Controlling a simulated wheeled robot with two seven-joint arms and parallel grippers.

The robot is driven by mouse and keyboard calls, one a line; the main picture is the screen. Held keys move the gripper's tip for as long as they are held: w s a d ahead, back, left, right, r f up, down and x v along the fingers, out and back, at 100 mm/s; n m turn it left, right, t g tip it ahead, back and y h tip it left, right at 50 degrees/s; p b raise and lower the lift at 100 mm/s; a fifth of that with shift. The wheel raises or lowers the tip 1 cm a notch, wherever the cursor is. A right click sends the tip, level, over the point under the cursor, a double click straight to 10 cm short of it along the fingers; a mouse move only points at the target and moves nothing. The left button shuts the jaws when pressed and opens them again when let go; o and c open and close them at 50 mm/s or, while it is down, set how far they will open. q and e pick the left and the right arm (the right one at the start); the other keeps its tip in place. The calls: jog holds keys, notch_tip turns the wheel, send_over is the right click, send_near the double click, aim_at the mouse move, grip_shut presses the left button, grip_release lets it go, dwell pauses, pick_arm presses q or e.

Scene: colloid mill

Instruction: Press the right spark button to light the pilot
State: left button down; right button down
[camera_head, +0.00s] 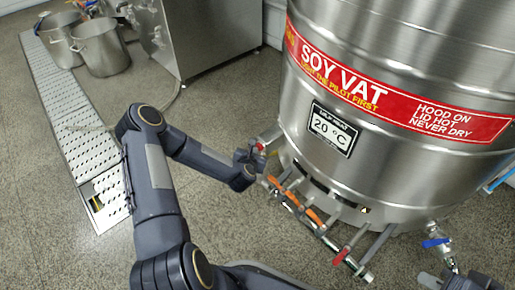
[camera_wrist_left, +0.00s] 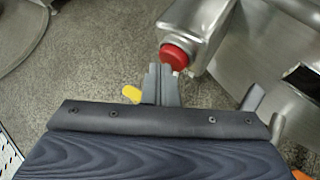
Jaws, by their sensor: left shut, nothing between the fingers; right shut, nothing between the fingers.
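A red spark button (camera_head: 261,147) sits on the end of a metal housing low on the left side of the steel soy vat (camera_head: 400,75). It is the only such button I can make out. In the left wrist view the red button (camera_wrist_left: 174,54) faces my shut left fingertips (camera_wrist_left: 161,72), which are very close to it; I cannot tell whether they touch. In the head view my left gripper (camera_head: 252,160) is beside the button. My right gripper (camera_head: 455,281) is shut at the bottom right edge, mostly cut off, below the blue-handled valve (camera_head: 436,243).
A gas manifold (camera_head: 320,230) with orange and red levers runs along the vat's lower front. The vat's display (camera_head: 332,128) reads 20 °C. A yellow piece (camera_wrist_left: 131,93) shows beside the left fingers. A floor drain grate (camera_head: 75,125) and steel pots (camera_head: 101,48) lie to the left; open floor lies between.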

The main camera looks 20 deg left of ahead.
pick_arm(q)
jog(key=shift+s+a, duration=0.3)
jog(key=shift+s, duration=0.45)
jog(key=shift+s+a+b, duration=0.1)
jog(key=shift+s+a, duration=0.2)
jog(key=shift+s, duration=0.45)
jog(key=shift+s+a+b, duration=0.15)
jog(key=shift+s+a, duration=0.2)
jog(key=shift+s, duration=0.45)
jog(key=shift+s+a+b, duration=0.1)
jog(key=shift+s+a, duration=0.2)
jog(key=shift+s, duration=0.45)
